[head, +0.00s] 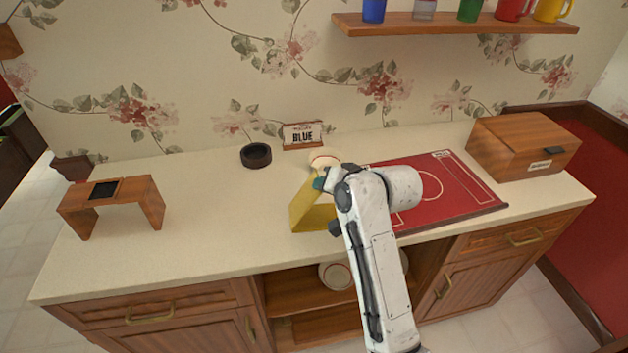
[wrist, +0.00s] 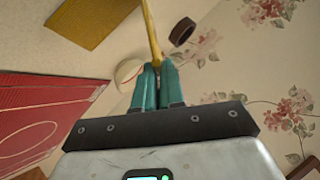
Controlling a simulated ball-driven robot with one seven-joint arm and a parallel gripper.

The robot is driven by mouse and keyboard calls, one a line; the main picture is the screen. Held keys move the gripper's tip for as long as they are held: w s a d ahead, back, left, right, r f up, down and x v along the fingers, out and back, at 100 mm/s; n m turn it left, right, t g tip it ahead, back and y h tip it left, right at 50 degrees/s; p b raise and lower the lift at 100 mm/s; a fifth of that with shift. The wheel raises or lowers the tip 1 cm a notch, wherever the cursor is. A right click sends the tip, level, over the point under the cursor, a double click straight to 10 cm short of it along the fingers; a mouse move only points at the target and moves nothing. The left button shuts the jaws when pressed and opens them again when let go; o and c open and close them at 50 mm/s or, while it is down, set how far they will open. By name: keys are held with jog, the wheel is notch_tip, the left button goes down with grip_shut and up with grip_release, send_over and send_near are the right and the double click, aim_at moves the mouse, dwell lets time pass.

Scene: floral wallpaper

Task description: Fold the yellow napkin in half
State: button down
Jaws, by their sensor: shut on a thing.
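The yellow napkin (head: 303,207) is on the counter in the middle of the head view. One part lies flat on the counter, and another part rises tilted up to my gripper (head: 320,183). My arm hides the napkin's right side. In the wrist view, the teal fingers of my gripper (wrist: 159,82) are shut on the raised napkin part, seen edge-on as a thin yellow strip. The flat part of the napkin (wrist: 92,20) shows at the upper left there, apart from the fingers.
A red board (head: 455,195) lies right of my arm, with a wooden box (head: 520,150) beyond it. A small wooden stand (head: 150,200) is at left. The counter between stand and napkin is clear.

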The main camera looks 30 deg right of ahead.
jog(key=shift+s+d+f, duration=0.2)
jog(key=shift+d+f, duration=0.1)
jog(key=shift+d, duration=0.2)
jog(key=c, duration=1.2)
grip_release()
jog(key=v, duration=1)
jog(key=shift+s+r+b, duration=0.2)
jog(key=shift+s+b, duration=0.15)
